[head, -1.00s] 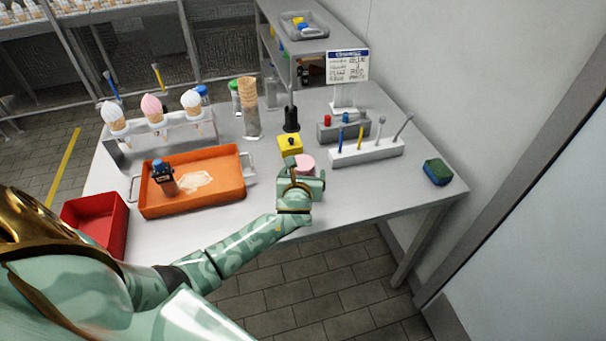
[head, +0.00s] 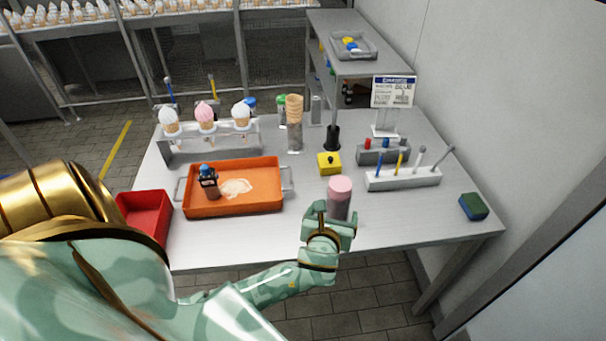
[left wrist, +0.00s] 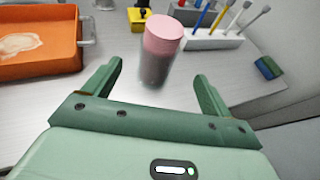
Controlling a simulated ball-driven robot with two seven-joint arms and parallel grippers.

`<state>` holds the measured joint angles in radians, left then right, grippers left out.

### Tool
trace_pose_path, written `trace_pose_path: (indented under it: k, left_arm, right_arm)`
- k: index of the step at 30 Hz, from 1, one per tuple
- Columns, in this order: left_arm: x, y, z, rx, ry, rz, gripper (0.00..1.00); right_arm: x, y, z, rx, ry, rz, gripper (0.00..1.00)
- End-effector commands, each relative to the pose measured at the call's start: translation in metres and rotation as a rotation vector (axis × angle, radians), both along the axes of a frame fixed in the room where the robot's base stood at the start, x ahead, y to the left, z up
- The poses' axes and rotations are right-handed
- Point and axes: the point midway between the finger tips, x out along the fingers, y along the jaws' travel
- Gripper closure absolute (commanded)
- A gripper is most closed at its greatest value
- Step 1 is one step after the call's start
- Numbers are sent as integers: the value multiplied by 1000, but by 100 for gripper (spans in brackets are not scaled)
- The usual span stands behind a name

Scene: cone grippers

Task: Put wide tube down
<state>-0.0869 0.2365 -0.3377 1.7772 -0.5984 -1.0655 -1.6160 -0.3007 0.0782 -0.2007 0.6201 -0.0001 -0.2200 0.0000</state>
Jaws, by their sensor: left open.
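The wide tube (head: 339,200) has a pink top and a dark, see-through body. It stands upright on the table near the front edge, right of the orange tray. My left gripper (head: 328,222) is just in front of it, on the near side. In the left wrist view the tube (left wrist: 159,52) stands beyond the open fingers of the gripper (left wrist: 150,88), with clear space on both sides. The fingers do not touch it there. My right gripper is not in view.
An orange tray (head: 272,197) with a small bottle stands to the left, beside a red bin (head: 147,213). A yellow block (head: 329,163), a white rack of tools (head: 402,180) and a green-blue sponge (head: 473,207) lie beyond and right. The table's front right is clear.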

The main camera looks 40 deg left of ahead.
Motion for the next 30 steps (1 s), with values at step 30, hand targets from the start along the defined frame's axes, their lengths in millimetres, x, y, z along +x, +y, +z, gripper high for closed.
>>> trace_pose_path:
  k: [30]
  left_arm:
    - [-225,-55,-298,-1651,-29,1257,16]
  right_arm:
    - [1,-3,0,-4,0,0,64]
